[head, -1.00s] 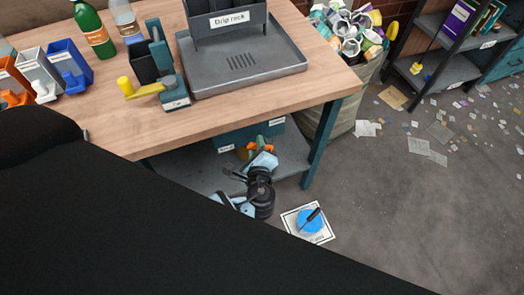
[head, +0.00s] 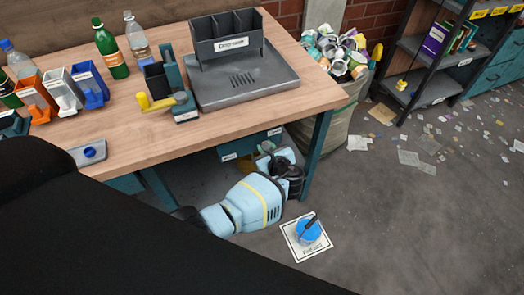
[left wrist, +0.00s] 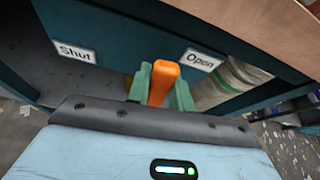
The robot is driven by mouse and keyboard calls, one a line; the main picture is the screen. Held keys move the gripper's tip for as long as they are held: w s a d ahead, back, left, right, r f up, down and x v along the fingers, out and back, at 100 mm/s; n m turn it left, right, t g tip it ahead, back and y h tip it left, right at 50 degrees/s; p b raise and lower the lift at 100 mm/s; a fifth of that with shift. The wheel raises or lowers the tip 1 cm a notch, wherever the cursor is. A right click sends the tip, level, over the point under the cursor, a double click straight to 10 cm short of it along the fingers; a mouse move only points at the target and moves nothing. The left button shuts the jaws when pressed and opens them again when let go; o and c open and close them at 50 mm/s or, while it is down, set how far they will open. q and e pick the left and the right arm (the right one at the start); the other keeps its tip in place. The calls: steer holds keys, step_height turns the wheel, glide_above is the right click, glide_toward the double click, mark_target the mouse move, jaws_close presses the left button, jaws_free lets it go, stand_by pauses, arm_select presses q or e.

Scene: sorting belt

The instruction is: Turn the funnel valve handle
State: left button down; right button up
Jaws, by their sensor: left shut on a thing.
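The orange valve handle (left wrist: 164,76) stands in front of a teal panel (left wrist: 130,30) in the left wrist view. It lies between a "Shut" label (left wrist: 75,51) on the left and an "Open" label (left wrist: 200,61) on the right. My left gripper (left wrist: 161,88) is shut on the handle, with one green finger on each side. In the head view my light blue left arm reaches under the workbench to the labelled teal box (head: 251,144); the handle and fingertips are hard to make out there. My right gripper is not in view.
The workbench (head: 130,125) overhangs the arm, with its teal leg (head: 318,155) close on the right. A drip rack (head: 228,42), a yellow-levered stand (head: 183,100) and bins stand on top. A blue round object (head: 307,232) sits on a floor card. A full can bin (head: 343,115) stands behind.

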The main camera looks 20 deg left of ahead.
arm_select(q)
steer(key=shift+w+d+m+g, duration=0.2)
steer(key=shift+d+m+g, duration=0.2)
steer(key=shift+m, duration=0.1)
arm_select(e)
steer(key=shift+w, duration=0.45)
arm_select(q)
steer(key=shift+f, duration=0.1)
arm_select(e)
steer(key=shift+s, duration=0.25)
arm_select(q)
steer(key=c, duration=1.2)
jaws_free()
steer(key=shift+c, duration=0.2)
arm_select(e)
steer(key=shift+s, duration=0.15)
